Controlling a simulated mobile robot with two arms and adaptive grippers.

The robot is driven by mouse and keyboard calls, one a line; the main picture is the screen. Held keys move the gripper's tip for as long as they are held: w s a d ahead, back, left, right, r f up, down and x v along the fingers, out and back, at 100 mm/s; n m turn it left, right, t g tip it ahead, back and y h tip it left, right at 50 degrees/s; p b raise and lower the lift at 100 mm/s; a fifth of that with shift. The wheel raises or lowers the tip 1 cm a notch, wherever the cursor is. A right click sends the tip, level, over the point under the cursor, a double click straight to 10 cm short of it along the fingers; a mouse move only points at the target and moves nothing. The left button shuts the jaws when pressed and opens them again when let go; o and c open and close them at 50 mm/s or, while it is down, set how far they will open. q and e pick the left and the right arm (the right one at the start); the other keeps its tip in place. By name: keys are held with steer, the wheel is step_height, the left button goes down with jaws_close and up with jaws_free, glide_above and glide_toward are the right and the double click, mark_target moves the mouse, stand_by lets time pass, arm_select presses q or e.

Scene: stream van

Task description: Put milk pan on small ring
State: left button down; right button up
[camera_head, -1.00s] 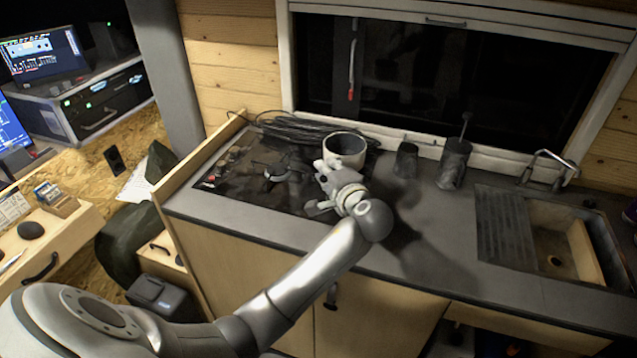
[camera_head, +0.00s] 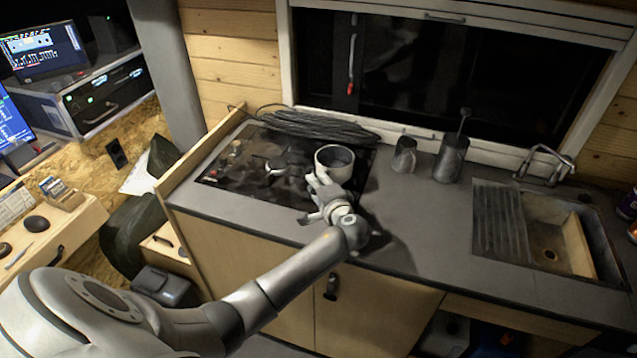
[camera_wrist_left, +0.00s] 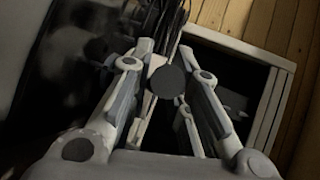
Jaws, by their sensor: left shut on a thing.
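The milk pan (camera_head: 334,158) is a small light-coloured pot at the right part of the dark hob (camera_head: 230,172). My left gripper (camera_head: 319,184) is at the near side of the pan and is shut on its handle. In the left wrist view a dark round end (camera_wrist_left: 167,82) shows between the fingers of my left gripper (camera_wrist_left: 165,70). Whether the pan's base touches the hob or hangs just above it I cannot tell. The small ring cannot be made out; the pan and arm cover part of the hob. My right gripper is not in view.
A coil of black cable (camera_head: 310,124) lies behind the hob. Right of the pan stand a dark cup (camera_head: 404,155) and a taller dark pot (camera_head: 451,158). A sink (camera_head: 560,243) is at the right. The counter (camera_head: 425,215) between is clear.

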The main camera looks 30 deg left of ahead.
arm_select(q)
steer(key=c, duration=1.8)
jaws_free()
steer(key=shift+f, duration=0.1)
steer(key=o, duration=0.5)
steer(key=shift+c, duration=0.2)
steer(key=b+v, duration=0.2)
steer(key=v, duration=1)
steer(key=shift+b, duration=0.35)
